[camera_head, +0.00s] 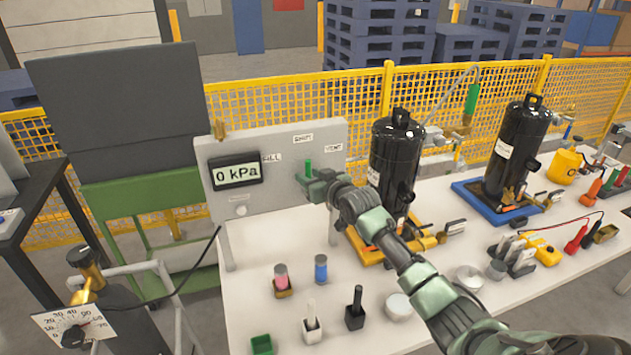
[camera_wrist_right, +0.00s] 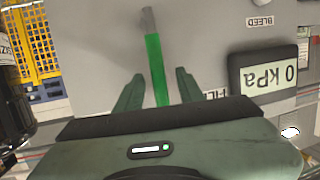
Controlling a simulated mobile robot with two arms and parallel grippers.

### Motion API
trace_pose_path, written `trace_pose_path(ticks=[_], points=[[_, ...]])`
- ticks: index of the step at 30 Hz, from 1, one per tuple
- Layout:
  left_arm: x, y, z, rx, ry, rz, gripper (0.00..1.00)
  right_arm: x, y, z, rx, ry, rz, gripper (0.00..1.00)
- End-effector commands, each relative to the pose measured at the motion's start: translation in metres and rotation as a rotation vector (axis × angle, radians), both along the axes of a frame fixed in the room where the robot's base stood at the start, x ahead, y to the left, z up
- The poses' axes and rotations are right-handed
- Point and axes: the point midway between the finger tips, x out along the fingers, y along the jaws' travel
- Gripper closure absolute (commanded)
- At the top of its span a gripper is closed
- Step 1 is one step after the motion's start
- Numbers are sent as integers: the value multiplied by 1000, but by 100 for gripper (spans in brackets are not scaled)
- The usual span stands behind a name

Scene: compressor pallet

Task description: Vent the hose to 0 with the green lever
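The green lever (camera_head: 308,168) is on the grey panel (camera_head: 240,205), among small labels that are hard to read; one on the left looks like FILL. In the head view its green handle points up. The panel's display (camera_head: 236,172) reads 0 kPa; it also shows upside down in the wrist view (camera_wrist_right: 270,72). My right gripper (camera_head: 314,182) is at the lever. In the wrist view its fingers (camera_wrist_right: 158,88) are apart, with the green lever (camera_wrist_right: 156,70) between them and gaps at both sides. My left gripper is not in view. The hose cannot be made out clearly.
Black compressors stand on an orange tray (camera_head: 364,250) and a blue tray (camera_head: 468,198) right of the panel. Small cups and tools stand on the white table (camera_head: 250,300) in front. A dial gauge (camera_head: 75,331) is at the lower left. A yellow fence (camera_head: 270,100) runs behind.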

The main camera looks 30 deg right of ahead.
Motion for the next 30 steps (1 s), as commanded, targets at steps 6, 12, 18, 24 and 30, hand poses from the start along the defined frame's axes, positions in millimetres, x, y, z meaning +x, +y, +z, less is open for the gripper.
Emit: trace_pose_path(ticks=[6, 12, 18, 24, 30], points=[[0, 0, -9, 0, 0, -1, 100, -35, 2, 5, -4, 1, 1, 62], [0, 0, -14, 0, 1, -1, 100, -57, 2, 11, -4, 2, 1, 62], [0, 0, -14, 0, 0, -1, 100, -62, 3, 14, -3, 2, 0, 62], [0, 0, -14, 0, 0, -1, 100, -62, 3, 14, -2, 2, -1, 62], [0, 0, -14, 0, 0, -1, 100, -62, 3, 14, -2, 2, 0, 62]])
